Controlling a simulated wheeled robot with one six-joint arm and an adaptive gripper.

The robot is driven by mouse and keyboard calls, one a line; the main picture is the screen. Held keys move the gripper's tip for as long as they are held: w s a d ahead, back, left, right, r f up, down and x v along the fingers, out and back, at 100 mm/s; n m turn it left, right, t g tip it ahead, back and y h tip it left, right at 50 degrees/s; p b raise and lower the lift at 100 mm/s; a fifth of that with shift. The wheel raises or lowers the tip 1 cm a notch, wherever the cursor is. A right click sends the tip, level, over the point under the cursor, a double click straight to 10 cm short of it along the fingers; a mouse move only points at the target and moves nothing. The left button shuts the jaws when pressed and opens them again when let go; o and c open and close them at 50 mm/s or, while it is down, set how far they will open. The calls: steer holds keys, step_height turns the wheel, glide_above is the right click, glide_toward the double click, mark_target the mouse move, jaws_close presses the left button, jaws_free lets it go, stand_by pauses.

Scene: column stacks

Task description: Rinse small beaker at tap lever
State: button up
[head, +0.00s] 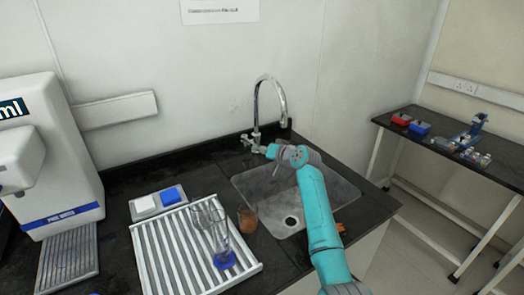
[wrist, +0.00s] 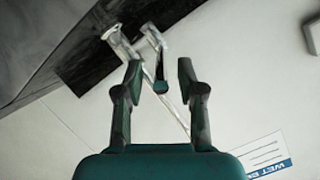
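The chrome tap (head: 270,84) stands behind the sink, and its lever (head: 249,142) is low at its base. My gripper (head: 271,151) is beside the tap base in the head view. In the wrist view my gripper (wrist: 158,68) is open, with a chrome lever-like part (wrist: 153,38) reaching between its fingers, apparently not clamped. A small brown-tinted beaker (head: 247,220) stands on the counter between the drying rack and the sink. A clear glass beaker (head: 206,213) stands on the rack. I cannot tell which is the task's small beaker.
The sink (head: 255,196) lies under my arm. The white slatted rack (head: 168,255) also holds a tall blue-based cylinder (head: 223,250). A tray with a blue block (head: 172,195) sits behind it. A white dispenser (head: 55,150) stands left.

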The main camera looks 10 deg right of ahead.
jaws_close()
steer(key=shift+a, duration=0.15)
steer(key=shift+s+a+m+t+h, duration=0.25)
steer(key=shift+a+m+t+h, duration=0.25)
steer(key=shift+a+m+h, duration=0.6)
steer(key=shift+d, duration=0.1)
jaws_free()
steer(key=shift+s, duration=0.1)
steer(key=v, duration=1.2)
